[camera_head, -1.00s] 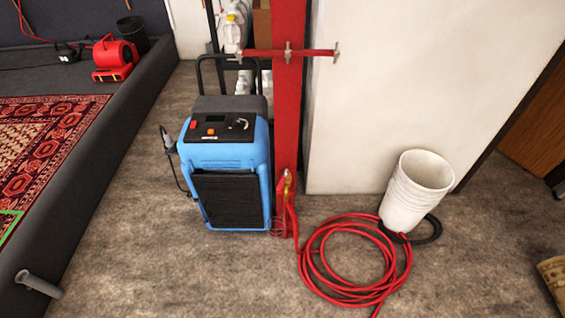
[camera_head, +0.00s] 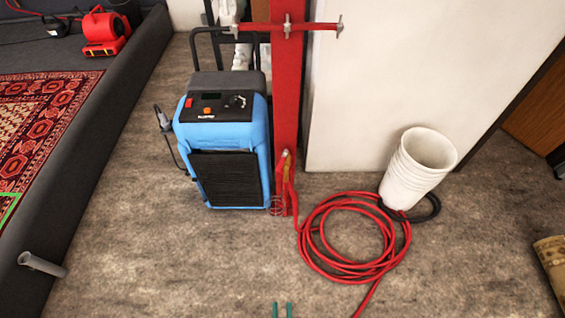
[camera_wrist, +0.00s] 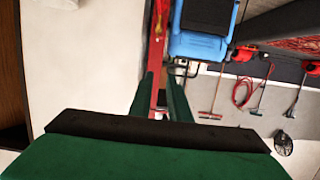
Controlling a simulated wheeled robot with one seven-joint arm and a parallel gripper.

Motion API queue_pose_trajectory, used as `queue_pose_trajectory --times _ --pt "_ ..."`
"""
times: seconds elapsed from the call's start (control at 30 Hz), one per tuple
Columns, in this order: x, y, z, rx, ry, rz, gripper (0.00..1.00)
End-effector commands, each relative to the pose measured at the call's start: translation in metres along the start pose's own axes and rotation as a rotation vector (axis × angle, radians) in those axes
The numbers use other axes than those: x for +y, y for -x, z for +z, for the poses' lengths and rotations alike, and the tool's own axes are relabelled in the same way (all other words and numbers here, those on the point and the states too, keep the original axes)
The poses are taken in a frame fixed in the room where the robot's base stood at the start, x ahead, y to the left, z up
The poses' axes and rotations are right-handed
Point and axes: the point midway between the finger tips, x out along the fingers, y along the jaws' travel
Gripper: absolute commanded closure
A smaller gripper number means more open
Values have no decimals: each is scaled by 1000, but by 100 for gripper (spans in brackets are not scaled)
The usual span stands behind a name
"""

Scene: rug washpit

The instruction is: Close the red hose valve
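A red post (camera_head: 288,90) stands in the middle of the head view. Low on it is a brass-coloured fitting (camera_head: 287,172) where the red hose (camera_head: 345,268) joins. A small red wheel-like ring (camera_head: 277,205) shows beside the post's foot; I cannot tell the valve's setting. My gripper (camera_head: 282,310) shows only as two green fingertips at the bottom edge, apart and empty, nearer me than the post. In the wrist view my gripper (camera_wrist: 160,98) has its fingers spread, with the red post (camera_wrist: 159,70) seen between and beyond them.
A blue machine (camera_head: 222,150) stands close against the post's left. Stacked white buckets (camera_head: 418,170) lean at the right beside the coiled hose. A grey-walled pit with a patterned rug (camera_head: 40,125) lies left.

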Motion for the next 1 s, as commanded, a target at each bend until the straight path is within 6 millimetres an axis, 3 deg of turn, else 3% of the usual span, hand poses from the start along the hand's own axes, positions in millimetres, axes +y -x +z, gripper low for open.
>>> queue_pose_trajectory --times 0.17,0.27,0.6,0.83,1.0 --pt "2 -27 22 24 -126 5 100" --pt "3 -55 41 45 -251 7 100" --pt "13 -167 86 117 -695 -4 100" --pt "21 -254 95 164 -990 -32 100" --pt "30 -322 89 197 -1208 -62 100"
